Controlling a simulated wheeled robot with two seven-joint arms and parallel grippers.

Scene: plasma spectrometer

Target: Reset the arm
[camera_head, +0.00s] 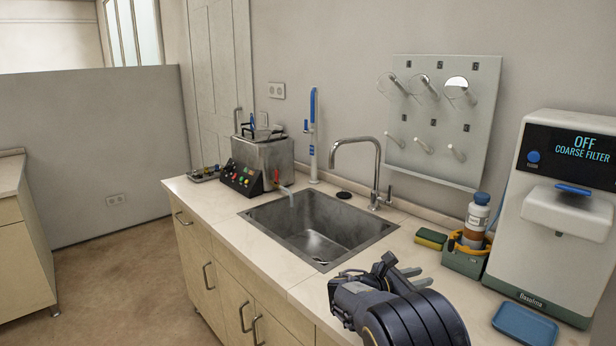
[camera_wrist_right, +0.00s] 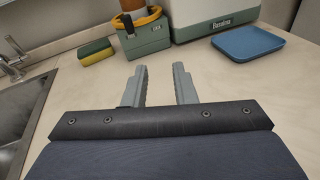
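My right gripper (camera_head: 412,277) is above the counter to the right of the sink. In the right wrist view its two grey fingers (camera_wrist_right: 160,85) stand apart with nothing between them, and bare counter shows in the gap. The fingers point toward the small green-grey holder (camera_wrist_right: 148,40), apart from it. In the head view the right forearm hides part of the counter's front edge. My left gripper is in neither view.
A metal sink (camera_head: 290,222) with a tap (camera_head: 375,170) lies left of the gripper. A sponge (camera_head: 431,239), a bottle (camera_head: 477,218), a blue tray (camera_head: 525,324) and a white dispenser reading "OFF COARSE FILTER" (camera_head: 560,215) stand right. A peg rack (camera_head: 440,120) hangs behind.

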